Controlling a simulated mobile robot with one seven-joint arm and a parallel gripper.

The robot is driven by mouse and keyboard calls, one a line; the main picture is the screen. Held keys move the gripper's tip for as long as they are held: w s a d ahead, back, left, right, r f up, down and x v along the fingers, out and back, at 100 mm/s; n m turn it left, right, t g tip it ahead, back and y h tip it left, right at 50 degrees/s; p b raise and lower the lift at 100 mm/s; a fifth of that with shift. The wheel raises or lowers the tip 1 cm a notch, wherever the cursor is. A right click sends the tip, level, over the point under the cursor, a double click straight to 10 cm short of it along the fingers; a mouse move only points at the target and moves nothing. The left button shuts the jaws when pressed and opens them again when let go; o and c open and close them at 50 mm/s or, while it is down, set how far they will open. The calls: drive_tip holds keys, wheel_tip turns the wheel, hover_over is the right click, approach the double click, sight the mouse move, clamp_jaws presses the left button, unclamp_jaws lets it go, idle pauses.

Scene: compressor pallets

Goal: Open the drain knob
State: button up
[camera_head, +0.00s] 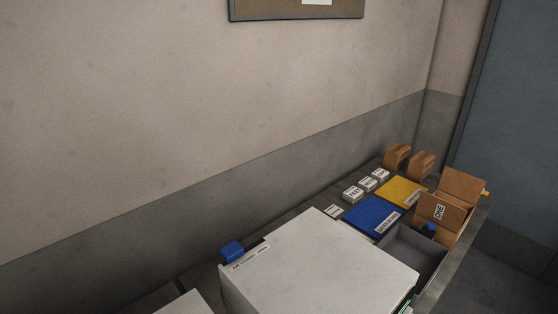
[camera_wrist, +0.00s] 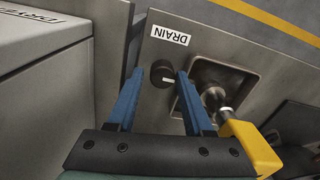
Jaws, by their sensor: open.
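The drain knob (camera_wrist: 161,73) is a small round black knob on a grey panel in the wrist view, below a white label reading DRAIN (camera_wrist: 170,35). My gripper (camera_wrist: 161,76) has two blue fingers, spread apart, with the knob showing between their tips. I cannot tell whether either finger touches it. The right fingertip partly overlaps the knob's right edge. In the head view neither the knob nor my gripper shows.
Right of the knob is a metal fitting (camera_wrist: 217,99) in a recess, with a yellow handle (camera_wrist: 248,145) close to my right finger. A pale cabinet (camera_wrist: 45,65) stands at left. The head view shows a white box top (camera_head: 320,265) and a bench with blue (camera_head: 371,215) and yellow (camera_head: 400,190) mats.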

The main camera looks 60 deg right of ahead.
drive_tip(key=shift+a+f, duration=0.15)
drive_tip(key=shift+a, duration=0.1)
